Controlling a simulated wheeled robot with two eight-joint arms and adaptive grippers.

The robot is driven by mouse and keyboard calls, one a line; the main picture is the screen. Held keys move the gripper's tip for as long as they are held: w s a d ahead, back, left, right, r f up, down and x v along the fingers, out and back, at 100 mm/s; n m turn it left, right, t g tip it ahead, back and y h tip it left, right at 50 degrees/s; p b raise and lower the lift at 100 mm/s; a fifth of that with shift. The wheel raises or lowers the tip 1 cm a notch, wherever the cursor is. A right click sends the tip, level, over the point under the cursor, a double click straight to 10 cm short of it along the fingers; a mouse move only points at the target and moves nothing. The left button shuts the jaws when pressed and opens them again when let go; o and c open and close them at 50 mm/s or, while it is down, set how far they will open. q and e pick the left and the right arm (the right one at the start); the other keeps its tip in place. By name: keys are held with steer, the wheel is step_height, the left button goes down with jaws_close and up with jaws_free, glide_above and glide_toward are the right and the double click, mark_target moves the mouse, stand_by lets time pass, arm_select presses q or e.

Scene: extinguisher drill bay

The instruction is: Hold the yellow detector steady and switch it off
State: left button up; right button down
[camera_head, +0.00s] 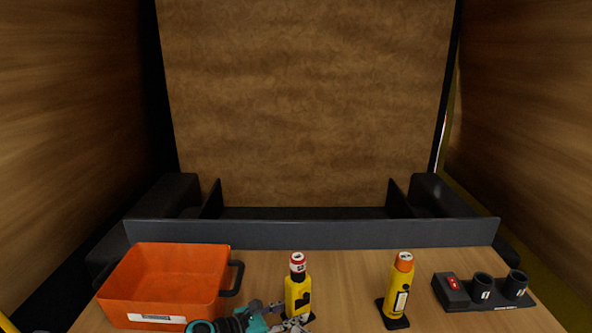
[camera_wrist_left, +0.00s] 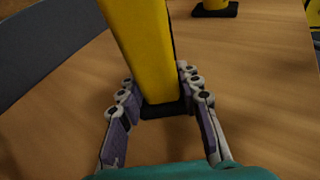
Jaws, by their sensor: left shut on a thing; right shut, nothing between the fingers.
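A yellow body with a dark neck and a red-and-white top, which I take to be the yellow detector (camera_head: 297,291), stands upright on the table left of centre. Its lower part and black base also show in the left wrist view (camera_wrist_left: 146,50). My left gripper (camera_head: 292,323) is at its foot, with a finger on each side low on the body, shut on it (camera_wrist_left: 158,90). A second yellow cylinder (camera_head: 398,294) with an orange top and a label stands on a black base to the right. My right gripper is not in view.
An orange bin (camera_head: 165,281) with a dark handle stands at the left. A black block with a red switch and two round sockets (camera_head: 483,291) lies at the right. A dark rail (camera_head: 310,235) runs along the back. The table between the two yellow things is clear.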

arm_select(q)
steer(key=o, duration=1.1)
steer(key=shift+o, duration=0.2)
